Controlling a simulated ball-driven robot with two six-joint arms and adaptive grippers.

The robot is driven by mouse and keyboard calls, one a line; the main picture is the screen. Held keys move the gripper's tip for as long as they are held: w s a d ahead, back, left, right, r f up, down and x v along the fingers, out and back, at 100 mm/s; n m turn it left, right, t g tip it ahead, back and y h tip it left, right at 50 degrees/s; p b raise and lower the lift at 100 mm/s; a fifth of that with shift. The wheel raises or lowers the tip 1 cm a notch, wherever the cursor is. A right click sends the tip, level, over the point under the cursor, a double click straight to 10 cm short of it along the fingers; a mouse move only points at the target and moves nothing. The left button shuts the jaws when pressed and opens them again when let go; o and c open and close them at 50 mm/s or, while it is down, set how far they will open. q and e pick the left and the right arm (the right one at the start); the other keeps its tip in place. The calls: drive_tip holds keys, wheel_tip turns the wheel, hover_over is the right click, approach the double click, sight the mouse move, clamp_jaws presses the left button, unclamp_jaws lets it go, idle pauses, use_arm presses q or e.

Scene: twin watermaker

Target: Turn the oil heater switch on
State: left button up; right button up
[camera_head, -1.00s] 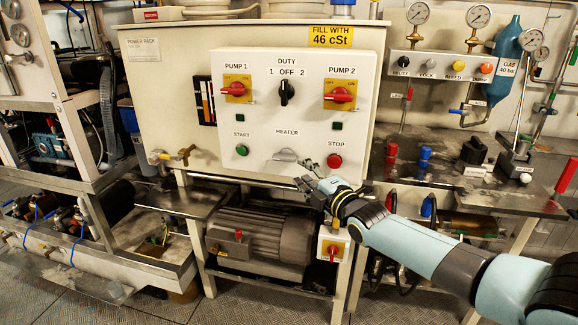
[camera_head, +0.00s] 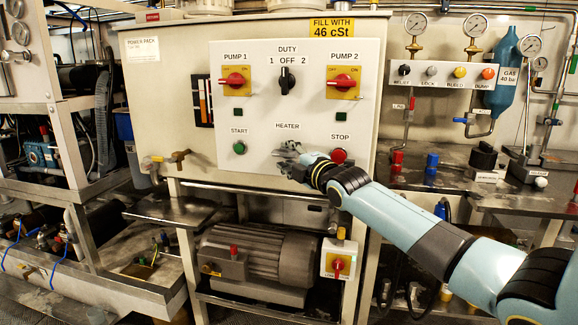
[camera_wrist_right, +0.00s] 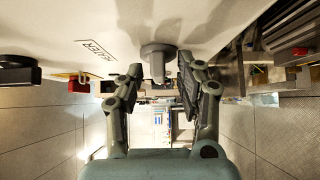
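The heater switch (camera_wrist_right: 157,58) is a grey rotary knob with a raised bar handle on the white control panel (camera_head: 262,118). In the head view it is hidden behind my right gripper (camera_head: 290,156), just below the HEATER label (camera_head: 287,126). In the right wrist view the knob stands between the two fingertips of my right gripper (camera_wrist_right: 160,78). The fingers are apart, with a clear gap to the knob on the left and a narrower one on the right; I see no grip on it. My left gripper is not in view.
The red stop button (camera_head: 338,156) is close to my right gripper. The green start button (camera_head: 239,148) is to its left. The pump 1 switch (camera_head: 235,80), duty switch (camera_head: 287,79) and pump 2 switch (camera_head: 343,81) are above. A motor (camera_head: 258,258) sits below the panel.

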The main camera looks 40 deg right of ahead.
clamp_jaws()
idle(0.4)
